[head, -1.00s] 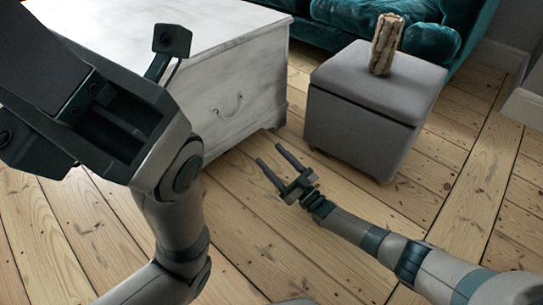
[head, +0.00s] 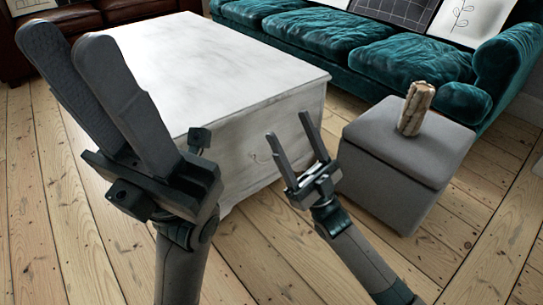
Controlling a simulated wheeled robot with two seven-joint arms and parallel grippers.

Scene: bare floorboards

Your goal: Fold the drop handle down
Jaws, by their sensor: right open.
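The white chest (head: 215,70) has a thin drop handle (head: 254,157) on its near right side. The handle shows only as a faint curve, just left of my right gripper's fingers. I cannot tell its angle. My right gripper (head: 290,129) is open and empty, its fingers pointing up in front of the chest's side. I cannot tell whether it touches the chest. My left gripper (head: 70,42) is large and close to the camera at the left, its two broad fingers side by side. Nothing shows between them, and their gap is unclear.
A grey ottoman (head: 390,170) with a beige bundle-like object (head: 415,108) on it stands right of my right gripper. A teal sofa (head: 340,50) is behind the chest and a brown leather sofa (head: 90,20) at the back left. Floorboards (head: 270,255) in front are clear.

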